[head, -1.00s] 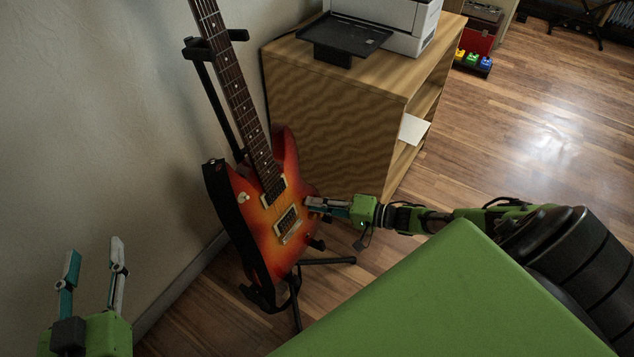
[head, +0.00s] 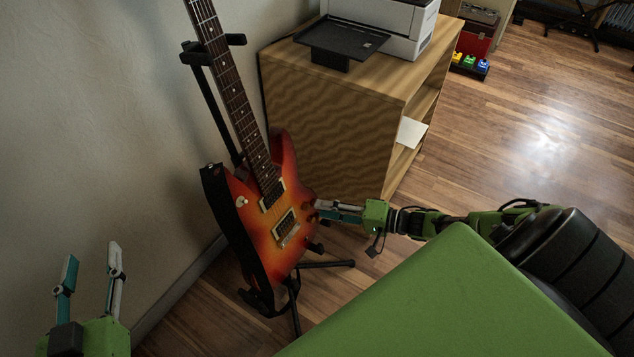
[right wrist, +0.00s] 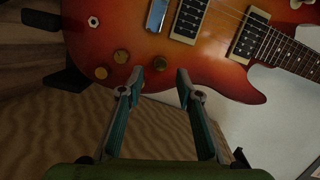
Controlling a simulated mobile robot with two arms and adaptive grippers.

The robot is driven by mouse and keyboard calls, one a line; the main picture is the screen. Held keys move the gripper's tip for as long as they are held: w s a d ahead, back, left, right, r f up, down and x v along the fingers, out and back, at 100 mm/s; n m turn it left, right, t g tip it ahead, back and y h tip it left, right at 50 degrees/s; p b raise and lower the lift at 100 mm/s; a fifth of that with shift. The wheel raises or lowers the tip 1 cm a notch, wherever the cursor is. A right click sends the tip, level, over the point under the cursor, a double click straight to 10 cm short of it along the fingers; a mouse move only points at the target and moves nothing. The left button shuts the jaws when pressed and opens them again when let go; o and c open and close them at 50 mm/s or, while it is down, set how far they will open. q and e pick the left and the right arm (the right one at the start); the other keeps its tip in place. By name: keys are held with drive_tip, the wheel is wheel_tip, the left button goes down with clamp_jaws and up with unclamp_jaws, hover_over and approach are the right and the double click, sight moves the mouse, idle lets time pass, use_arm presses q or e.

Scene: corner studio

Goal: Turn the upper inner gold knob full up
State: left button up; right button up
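The sunburst electric guitar (head: 262,220) leans upright on a black stand. Another may be partly hidden behind the left finger. My right gripper (head: 318,209) is at the guitar's right edge in the head view. In the right wrist view its fingers (right wrist: 159,75) are apart with nothing held between them. My left gripper (head: 90,258) is open and empty, away from the guitar.
A wooden cabinet (head: 330,130) with a printer (head: 385,22) on top stands behind the guitar. The guitar stand (head: 325,264) spreads its legs on the floor. The wall (head: 90,120) is at the left. Open wooden floor (head: 520,120) lies to the right.

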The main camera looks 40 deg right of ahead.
drive_tip(key=v, duration=0.8)
use_arm(q)
drive_tip(key=shift+f, duration=0.1)
use_arm(e)
drive_tip(key=shift+s+r, duration=0.1)
drive_tip(key=shift+s, duration=0.05)
